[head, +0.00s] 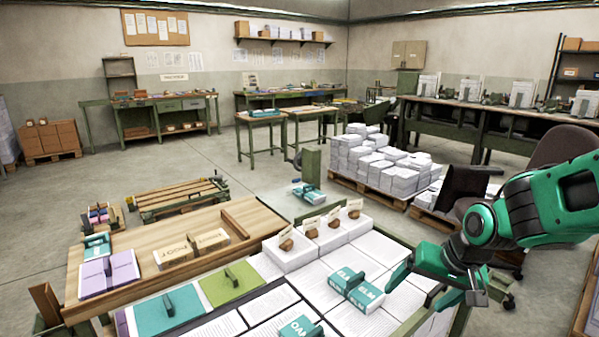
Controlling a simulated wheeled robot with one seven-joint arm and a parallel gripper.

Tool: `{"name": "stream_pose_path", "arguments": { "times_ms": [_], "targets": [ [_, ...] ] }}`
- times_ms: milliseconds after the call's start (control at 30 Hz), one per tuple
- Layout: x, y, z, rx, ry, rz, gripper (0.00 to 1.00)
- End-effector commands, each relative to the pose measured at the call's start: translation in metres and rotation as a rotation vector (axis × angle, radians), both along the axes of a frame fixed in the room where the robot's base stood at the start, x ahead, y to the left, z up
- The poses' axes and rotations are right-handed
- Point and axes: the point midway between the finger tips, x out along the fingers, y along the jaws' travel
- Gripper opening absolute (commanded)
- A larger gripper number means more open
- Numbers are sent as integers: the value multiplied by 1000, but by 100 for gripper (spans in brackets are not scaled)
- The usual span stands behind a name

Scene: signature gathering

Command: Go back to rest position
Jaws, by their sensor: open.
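My gripper (417,289) is at the lower right, at the end of my green and black arm. Its fingers are spread and point down and to the left, and nothing shows between them. It hangs over the right edge of the table with the white paper stacks (372,316). A teal bundle (357,285) marked "ELM" lies on the stacks just left of the gripper, apart from it as far as I can see.
The wooden bench (200,227) holds a purple bundle (110,272) and wooden blocks. Teal (165,318) and green (232,287) covers lie on the front stacks. An office chair (560,147) stands behind my arm. A pallet of paper (380,162) stands beyond; open floor lies left.

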Motion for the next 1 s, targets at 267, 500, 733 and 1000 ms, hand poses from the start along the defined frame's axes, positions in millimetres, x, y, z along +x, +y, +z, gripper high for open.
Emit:
{"name": "stream_pose_path", "arguments": {
  "times_ms": [267,500,733,1000],
  "targets": [
    [-32,-22,39,-187,-33,154,85],
    [-56,-39,62,-287,-37,234,85],
    [-107,-96,50,-256,124,53,85],
    [-188,-142,42,-166,328,-178,85]
  ]
}}
